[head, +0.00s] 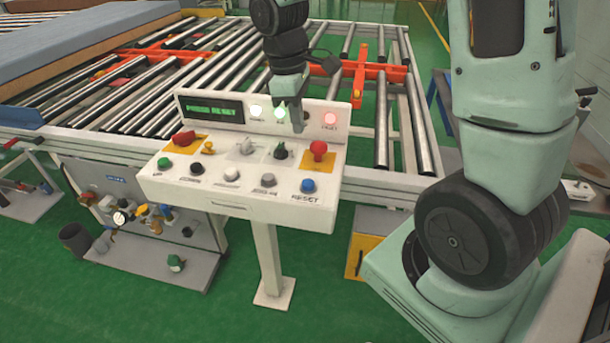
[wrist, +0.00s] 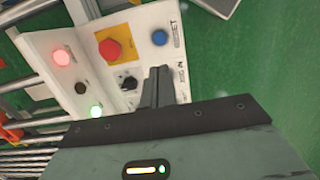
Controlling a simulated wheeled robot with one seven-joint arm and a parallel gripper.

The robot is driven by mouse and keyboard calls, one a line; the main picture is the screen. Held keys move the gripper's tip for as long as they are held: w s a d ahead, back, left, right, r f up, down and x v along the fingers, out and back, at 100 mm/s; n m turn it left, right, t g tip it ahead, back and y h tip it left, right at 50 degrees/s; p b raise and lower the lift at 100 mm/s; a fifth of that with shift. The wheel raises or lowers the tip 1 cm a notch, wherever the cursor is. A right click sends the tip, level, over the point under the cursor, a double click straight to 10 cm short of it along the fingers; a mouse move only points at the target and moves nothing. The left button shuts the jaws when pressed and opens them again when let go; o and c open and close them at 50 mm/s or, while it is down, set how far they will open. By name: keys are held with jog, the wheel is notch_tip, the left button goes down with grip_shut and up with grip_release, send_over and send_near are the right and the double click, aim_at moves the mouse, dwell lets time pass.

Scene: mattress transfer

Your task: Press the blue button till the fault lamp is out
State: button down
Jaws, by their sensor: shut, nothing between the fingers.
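The blue button (head: 308,186), labelled RESET, sits at the front right of the white control panel (head: 160,195). It also shows in the wrist view (wrist: 159,38). The fault lamp (head: 330,118) glows red at the right of the panel's upright back; it is also lit in the wrist view (wrist: 62,57). The green display (head: 212,109) reads what looks like "PRESS RESET". My gripper (head: 297,127) is shut and empty, pointing down above the back part of the panel, apart from the blue button. In the wrist view its fingers (wrist: 158,88) hide part of the panel.
A red mushroom button (head: 318,150) on a yellow plate stands just behind the blue button. A black knob (head: 281,152) and several other buttons are close by. A roller conveyor (head: 150,105) with a blue-topped mattress (head: 90,38) lies behind the panel.

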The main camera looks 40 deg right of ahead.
aim_at(306, 182)
jog(key=f, duration=0.4)
jog(key=s+f+p, duration=0.1)
jog(key=f, duration=0.4)
jog(key=d+f+p, duration=0.1)
jog(key=f, duration=0.3)
jog(key=shift+s+f, duration=0.2)
jog(key=shift+f, duration=0.2)
jog(key=shift+f, duration=0.1)
notch_tip(306, 182, down, 2)
jog(key=shift+b, duration=0.75)
jog(key=shift+r+p, duration=0.4)
jog(key=shift+p, duration=0.1)
notch_tip(306, 182, up, 14)
jog(key=w+a+p, duration=0.1)
jog(key=shift+w+f, duration=0.2)
jog(key=shift+f, duration=0.05)
